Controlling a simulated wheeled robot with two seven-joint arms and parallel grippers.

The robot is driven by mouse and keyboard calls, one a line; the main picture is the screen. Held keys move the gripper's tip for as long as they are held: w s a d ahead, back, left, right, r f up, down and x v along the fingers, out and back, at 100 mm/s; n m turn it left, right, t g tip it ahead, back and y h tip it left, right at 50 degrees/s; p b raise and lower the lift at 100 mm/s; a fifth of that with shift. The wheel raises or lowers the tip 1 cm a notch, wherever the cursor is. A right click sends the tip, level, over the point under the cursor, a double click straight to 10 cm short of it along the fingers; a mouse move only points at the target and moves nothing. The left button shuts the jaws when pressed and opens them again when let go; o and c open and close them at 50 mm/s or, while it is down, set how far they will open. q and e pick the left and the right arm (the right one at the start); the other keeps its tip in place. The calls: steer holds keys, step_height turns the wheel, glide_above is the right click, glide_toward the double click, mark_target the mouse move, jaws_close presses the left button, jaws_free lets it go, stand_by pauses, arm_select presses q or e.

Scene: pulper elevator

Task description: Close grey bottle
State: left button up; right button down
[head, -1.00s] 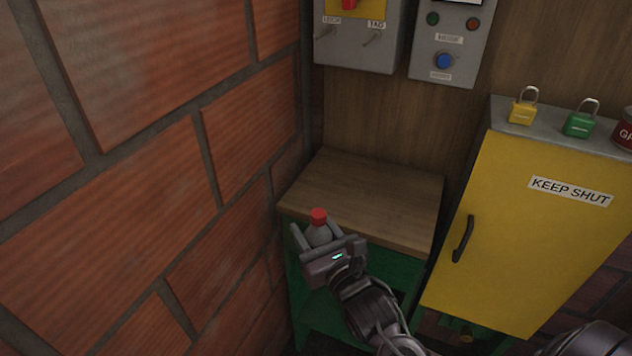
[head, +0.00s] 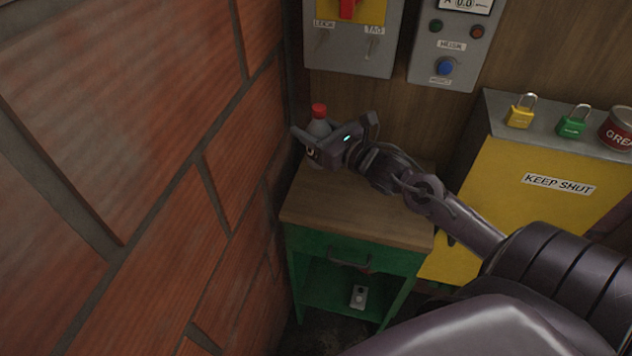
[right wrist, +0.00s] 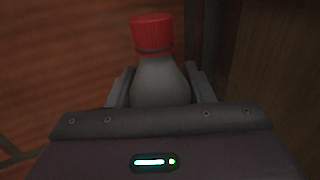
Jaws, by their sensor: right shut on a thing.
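The grey bottle (head: 318,128) has a red cap (head: 319,110) on its neck. In the head view it is upright at the back left corner of the wooden-topped table. My right gripper (head: 328,139) is shut on the bottle's body, and its palm hides the lower part. In the right wrist view the grey bottle (right wrist: 160,85) is between the two fingers, with the red cap (right wrist: 153,32) above them. A thin dark gap or ring shows under the cap. I cannot tell whether the bottle touches the tabletop. My left gripper is not in view.
The table's wooden top (head: 345,215) is clear in front. A brick wall (head: 150,180) stands close on the left. A yellow cabinet (head: 530,185) with padlocks (head: 520,112) and a red tin (head: 618,128) is on the right. Control boxes (head: 447,50) hang above.

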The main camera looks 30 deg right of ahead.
mark_target(312, 161)
step_height(312, 161, down, 4)
steer(key=shift+w+f+p, duration=0.15)
steer(key=shift+f+p, duration=0.05)
steer(key=shift+p, duration=0.35)
steer(key=shift+f, duration=0.5)
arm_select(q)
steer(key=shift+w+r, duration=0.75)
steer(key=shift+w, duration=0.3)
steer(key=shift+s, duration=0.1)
arm_select(e)
steer(key=shift+f, duration=0.1)
step_height(312, 161, down, 3)
steer(key=shift+f+p, duration=0.1)
steer(key=shift+p, duration=0.35)
steer(key=shift+f, duration=0.45)
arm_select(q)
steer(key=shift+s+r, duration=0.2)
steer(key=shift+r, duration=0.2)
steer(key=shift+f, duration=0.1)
